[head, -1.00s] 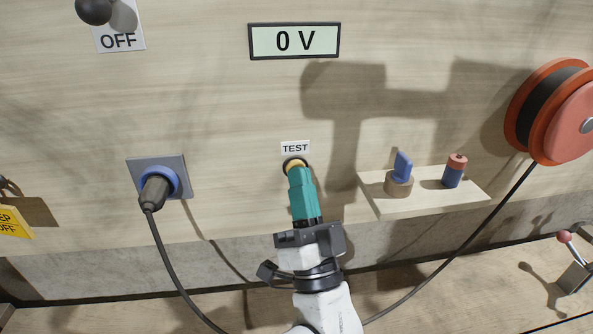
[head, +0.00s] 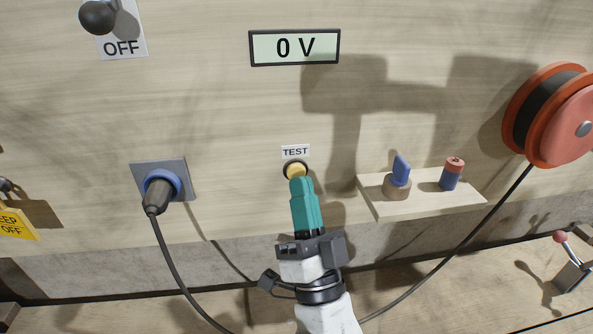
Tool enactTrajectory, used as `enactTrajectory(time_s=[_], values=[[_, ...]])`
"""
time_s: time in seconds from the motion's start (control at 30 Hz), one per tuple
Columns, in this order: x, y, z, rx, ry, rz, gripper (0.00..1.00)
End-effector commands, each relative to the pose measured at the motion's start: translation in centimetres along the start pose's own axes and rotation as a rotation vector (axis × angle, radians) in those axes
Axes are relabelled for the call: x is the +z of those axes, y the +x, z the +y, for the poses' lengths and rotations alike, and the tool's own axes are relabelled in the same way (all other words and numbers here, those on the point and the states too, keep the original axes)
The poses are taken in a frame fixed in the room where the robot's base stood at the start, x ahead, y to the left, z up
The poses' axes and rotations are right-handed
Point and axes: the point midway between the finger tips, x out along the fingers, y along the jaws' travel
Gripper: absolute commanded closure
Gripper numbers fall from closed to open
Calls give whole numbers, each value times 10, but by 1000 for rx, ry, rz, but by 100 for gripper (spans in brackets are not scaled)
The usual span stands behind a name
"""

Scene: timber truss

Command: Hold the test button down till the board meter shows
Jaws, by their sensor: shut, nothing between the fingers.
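The test button (head: 295,169) is yellow in a dark ring, under a white TEST label (head: 295,152) on the pale wooden board. My gripper (head: 301,180) has teal fingers, shut together, with their tips just below the button in the head view. More of the yellow face shows above the tips. I cannot tell for sure whether the tips touch it. The board meter (head: 295,47) at the top reads 0 V.
A dark plug (head: 158,194) sits in the blue socket at the left. A knob (head: 97,17) stands by an OFF sign (head: 122,47). A shelf (head: 430,202) with small parts and an orange cable reel (head: 560,115) are at the right. A yellow tag (head: 17,224) hangs far left.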

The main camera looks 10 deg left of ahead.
Motion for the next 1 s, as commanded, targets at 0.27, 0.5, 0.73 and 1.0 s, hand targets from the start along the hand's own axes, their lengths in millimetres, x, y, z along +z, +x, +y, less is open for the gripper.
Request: enactTrajectory(time_s=[0.27, 0.5, 0.73, 1.0], values=[[-12, -11, -12, -1, -1, -3, 100], [-22, -27, -22, -1, -2, -2, 100], [-26, -35, -26, 0, 0, 0, 100], [-25, -35, -26, 0, 0, 0, 100]])
